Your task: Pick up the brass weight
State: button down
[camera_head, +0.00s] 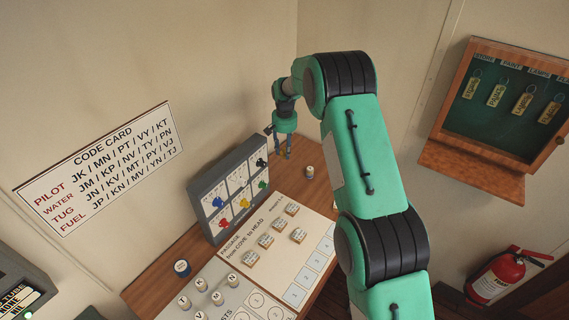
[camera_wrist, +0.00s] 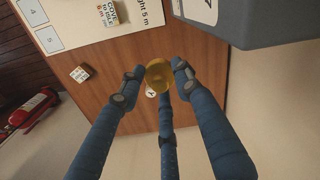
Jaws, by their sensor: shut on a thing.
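The brass weight (camera_wrist: 158,73) is a small, round, golden piece between the blue fingertips in the wrist view. My gripper (camera_wrist: 157,80) is shut on it, with fingers on either side and a further finger below it in the picture. In the head view my gripper (camera_head: 284,154) points down over the far end of the wooden desk, right of the grey panel. There the weight is only a small yellowish patch among the fingers. I cannot tell exactly how high it is above the desk.
The wooden desk (camera_wrist: 118,100) is mostly bare around my gripper. A grey panel (camera_head: 230,190) with coloured knobs stands close by. A small labelled piece (camera_head: 309,172) stands to the right. A passage board (camera_head: 270,245) with several labelled blocks lies nearer. Walls are close behind.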

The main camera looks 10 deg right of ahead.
aim_at(284, 149)
jog(key=shift+r, duration=3.1)
